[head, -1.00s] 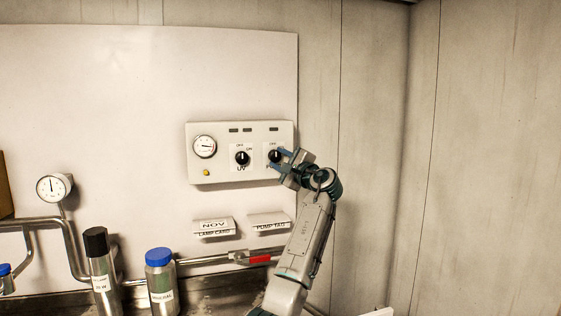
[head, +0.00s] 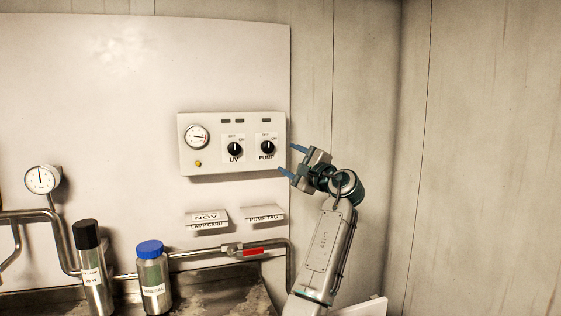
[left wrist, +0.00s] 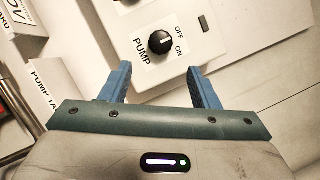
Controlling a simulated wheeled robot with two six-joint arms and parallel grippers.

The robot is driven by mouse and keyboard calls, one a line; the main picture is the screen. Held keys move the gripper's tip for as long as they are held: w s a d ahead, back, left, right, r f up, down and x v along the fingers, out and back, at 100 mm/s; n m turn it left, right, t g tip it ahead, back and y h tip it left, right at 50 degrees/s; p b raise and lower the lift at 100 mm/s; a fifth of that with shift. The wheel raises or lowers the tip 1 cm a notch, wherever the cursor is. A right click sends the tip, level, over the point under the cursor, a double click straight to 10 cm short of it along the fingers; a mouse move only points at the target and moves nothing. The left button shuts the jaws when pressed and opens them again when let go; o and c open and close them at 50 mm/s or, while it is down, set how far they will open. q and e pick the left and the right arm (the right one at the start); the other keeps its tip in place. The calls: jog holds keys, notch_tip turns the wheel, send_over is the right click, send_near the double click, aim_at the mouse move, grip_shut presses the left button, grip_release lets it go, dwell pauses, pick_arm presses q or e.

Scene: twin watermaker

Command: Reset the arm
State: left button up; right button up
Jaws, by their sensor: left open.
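My left gripper (head: 287,159) is open and empty, just right of the white control panel (head: 218,165) in the head view. Its two blue fingers point left toward the panel and stand apart from the black PUMP knob (head: 267,148). The black UV knob (head: 235,149) sits to the left of it. In the left wrist view, the open blue fingers of my left gripper (left wrist: 158,85) show below the PUMP knob (left wrist: 160,42), with OFF and ON labels beside it. Nothing is between the fingers. My right gripper is not in view.
Below the panel are a lamp card holder (head: 207,218) and a pump tag holder (head: 262,215). A pipe carries a red-handled valve (head: 252,252). A blue-capped bottle (head: 152,278) and a black-capped cylinder (head: 92,270) stand lower left. The grey wall at right is clear.

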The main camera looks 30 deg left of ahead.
pick_arm(q)
jog(key=shift+v, duration=1.1)
